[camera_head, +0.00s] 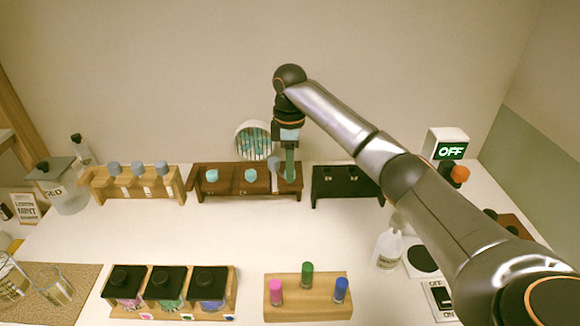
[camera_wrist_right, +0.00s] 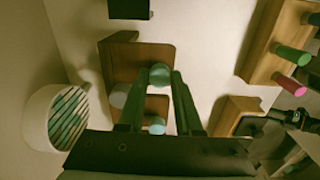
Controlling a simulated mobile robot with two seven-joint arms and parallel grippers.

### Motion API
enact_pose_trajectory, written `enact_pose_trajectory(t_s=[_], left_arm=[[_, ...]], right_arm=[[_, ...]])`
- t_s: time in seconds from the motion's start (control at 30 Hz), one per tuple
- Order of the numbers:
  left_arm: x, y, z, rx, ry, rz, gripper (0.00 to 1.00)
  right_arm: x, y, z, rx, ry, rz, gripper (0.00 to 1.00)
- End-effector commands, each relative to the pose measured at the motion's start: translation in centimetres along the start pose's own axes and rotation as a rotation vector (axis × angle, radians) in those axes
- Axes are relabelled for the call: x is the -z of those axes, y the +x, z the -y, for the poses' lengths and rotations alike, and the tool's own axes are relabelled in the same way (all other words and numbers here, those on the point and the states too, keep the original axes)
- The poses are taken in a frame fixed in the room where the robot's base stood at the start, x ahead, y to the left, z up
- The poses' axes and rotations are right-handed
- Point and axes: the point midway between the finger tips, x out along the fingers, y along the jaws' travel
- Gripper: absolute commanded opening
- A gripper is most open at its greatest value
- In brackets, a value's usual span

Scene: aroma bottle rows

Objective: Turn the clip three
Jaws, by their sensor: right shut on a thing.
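The dark brown wooden rack (camera_head: 232,192) stands at the back middle of the table. It carries teal round knobs, one at its left (camera_head: 212,175) and one nearer its middle (camera_head: 251,175). A grey-blue cap (camera_head: 273,163) stands up just left of my right gripper (camera_head: 289,172). That gripper points down at the rack's right end. In the right wrist view my right gripper (camera_wrist_right: 160,78) is shut on a round green knob (camera_wrist_right: 160,74). The rack (camera_wrist_right: 120,60) lies under it, with the grey cap (camera_wrist_right: 118,95) beside the left finger. My left gripper is not in view.
A light wooden rack (camera_head: 140,190) stands to the left, a black rack (camera_head: 345,187) to the right. A round ribbed speaker or fan (camera_head: 253,140) is behind the brown rack. A box of jars (camera_head: 232,290) and a peg block (camera_head: 308,297) are in front. The table middle is clear.

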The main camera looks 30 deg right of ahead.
Motion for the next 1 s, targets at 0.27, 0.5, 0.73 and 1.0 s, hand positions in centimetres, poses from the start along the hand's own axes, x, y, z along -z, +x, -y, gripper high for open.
enact_pose_trajectory(t_s=[0.27, 0.5, 0.73, 1.0], left_arm=[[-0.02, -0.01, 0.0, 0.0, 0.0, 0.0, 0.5], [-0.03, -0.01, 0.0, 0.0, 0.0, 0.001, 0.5], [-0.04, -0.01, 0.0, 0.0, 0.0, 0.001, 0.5], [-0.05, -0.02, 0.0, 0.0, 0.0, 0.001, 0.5]], right_arm=[[0.06, -0.12, -0.04, -0.003, -0.263, -0.002, 0.0], [0.06, -0.13, -0.04, -0.003, -0.485, -0.002, 0.0], [0.06, -0.13, -0.04, -0.003, -0.66, -0.002, 0.0], [0.06, -0.14, -0.04, -0.004, -0.789, -0.002, 0.0]])
